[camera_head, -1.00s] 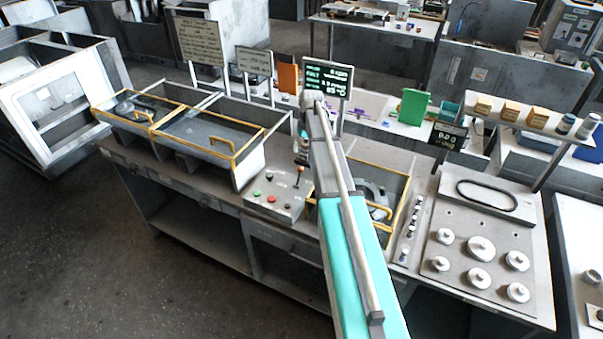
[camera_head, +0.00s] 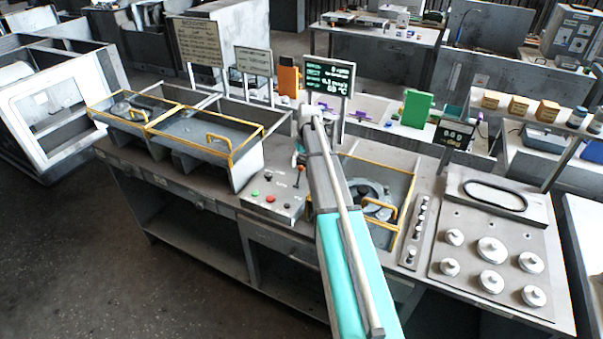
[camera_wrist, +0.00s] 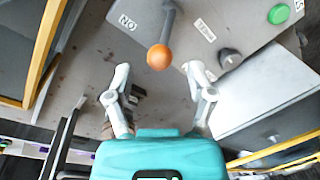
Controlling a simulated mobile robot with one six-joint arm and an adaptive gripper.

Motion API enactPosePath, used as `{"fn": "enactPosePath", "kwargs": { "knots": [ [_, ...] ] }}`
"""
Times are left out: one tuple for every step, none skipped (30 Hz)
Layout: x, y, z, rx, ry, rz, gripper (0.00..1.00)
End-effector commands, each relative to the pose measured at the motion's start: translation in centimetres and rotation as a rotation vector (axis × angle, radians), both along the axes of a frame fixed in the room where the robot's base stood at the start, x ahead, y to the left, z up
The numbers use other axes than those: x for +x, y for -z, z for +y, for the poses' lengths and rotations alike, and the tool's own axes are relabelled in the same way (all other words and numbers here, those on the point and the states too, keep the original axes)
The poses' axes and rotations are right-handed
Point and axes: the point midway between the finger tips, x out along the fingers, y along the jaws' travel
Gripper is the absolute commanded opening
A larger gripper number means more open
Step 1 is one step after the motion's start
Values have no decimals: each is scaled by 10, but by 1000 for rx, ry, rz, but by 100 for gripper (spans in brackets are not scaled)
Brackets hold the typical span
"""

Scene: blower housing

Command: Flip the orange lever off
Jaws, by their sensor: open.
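The orange lever has a round orange knob (camera_wrist: 159,57) on a grey shaft that rises from a grey control panel (camera_wrist: 235,28). In the wrist view my gripper (camera_wrist: 158,70) is open, with one finger on each side of the knob. Whether either finger touches it cannot be told; gaps show on both sides. An "ON" label (camera_wrist: 127,21) appears upside down left of the shaft, and another label (camera_wrist: 205,30) is to its right. In the head view the panel (camera_head: 262,207) is on the bench just left of my arm, and the orange lever (camera_head: 300,169) stands at its right edge.
The panel also holds a green button (camera_wrist: 279,14) and a dark knob (camera_wrist: 229,58). Yellow-framed bins (camera_head: 212,135) stand to the left, and a yellow-framed bay with a round housing (camera_head: 370,195) is right of my arm. A sign screen (camera_head: 329,77) stands behind.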

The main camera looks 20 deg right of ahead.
Motion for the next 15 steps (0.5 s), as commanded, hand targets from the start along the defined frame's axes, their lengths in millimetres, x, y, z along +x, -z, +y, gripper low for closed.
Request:
{"fn": "enactPosePath", "kwargs": {
  "knots": [
    [0, 8, 1, 0, 0, 0, 70],
    [0, 10, 1, 0, 0, 0, 70],
    [0, 13, 1, 0, 0, 0, 70],
    [0, 15, 1, 0, 0, 0, 70],
    [0, 17, 2, 0, 0, 0, 70],
    [0, 20, 2, 0, 0, 0, 70],
    [0, 21, 2, 0, 0, 0, 70],
    [0, 23, 2, 0, 0, 0, 70],
    [0, 24, 3, 0, 0, 0, 70],
    [0, 26, 3, 0, 0, 0, 70],
    [0, 27, 3, 0, 0, 0, 70],
    [0, 28, 3, 0, 0, 0, 70],
    [0, 28, 3, 0, 0, 0, 70],
    [0, 29, 3, 0, 0, 0, 70],
    [0, 29, 3, 0, 0, 0, 70]
  ]
}}
